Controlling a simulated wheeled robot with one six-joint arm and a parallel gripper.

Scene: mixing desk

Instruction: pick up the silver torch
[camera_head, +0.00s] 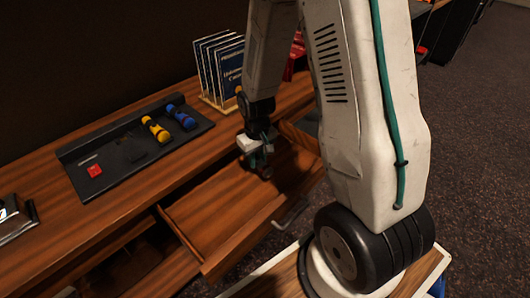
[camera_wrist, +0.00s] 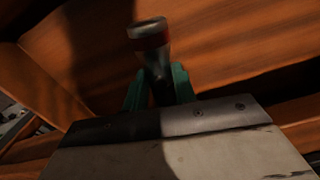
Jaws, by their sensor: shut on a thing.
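The lower part of the torch is hidden behind the gripper's housing. In the head view my gripper (camera_head: 262,160) is over the open wooden drawer (camera_head: 222,222). The torch is too small and dark there to make out clearly. I cannot tell whether it touches the drawer.
A black tray (camera_head: 140,150) on the wooden desk holds yellow, blue and red items. A rack of blue booklets (camera_head: 222,65) stands at the back, close to my arm. A dark box (camera_head: 15,217) sits at the left edge. Drawer walls surround my gripper.

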